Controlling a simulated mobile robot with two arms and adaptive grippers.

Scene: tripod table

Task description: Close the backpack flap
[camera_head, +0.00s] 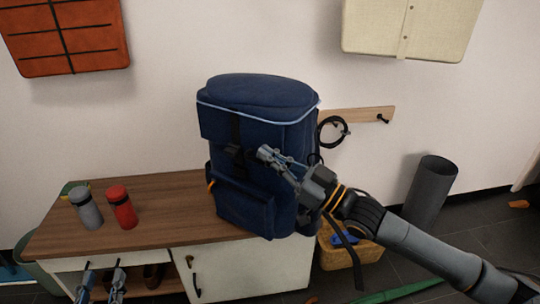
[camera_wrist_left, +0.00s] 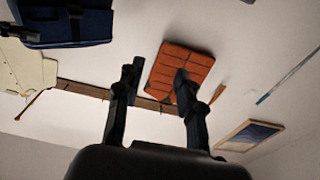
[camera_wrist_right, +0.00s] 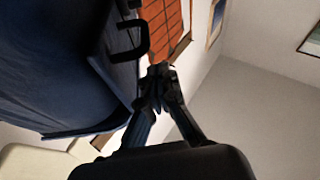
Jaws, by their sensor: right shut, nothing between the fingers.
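The dark blue backpack (camera_head: 255,205) stands upright on the right end of the wooden-topped cabinet. Its flap (camera_head: 262,92), edged with light blue piping, lies over the top, and its front part hangs down the front side. A dark strap and buckle (camera_head: 236,153) show on the front. My right gripper (camera_head: 264,153) is shut and empty in front of the backpack, just right of the buckle; I cannot tell if it touches. The right wrist view shows its fingertips (camera_wrist_right: 160,72) together beside blue fabric. My left gripper (camera_head: 101,275) is open and empty, low in front of the cabinet.
A grey bottle (camera_head: 87,209) and a red bottle (camera_head: 122,208) stand on the cabinet top (camera_head: 165,205), left of the backpack. A wicker basket (camera_head: 345,256) and a dark grey bin (camera_head: 430,190) are to the right. A wall rail (camera_head: 355,114) holds a black cable loop.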

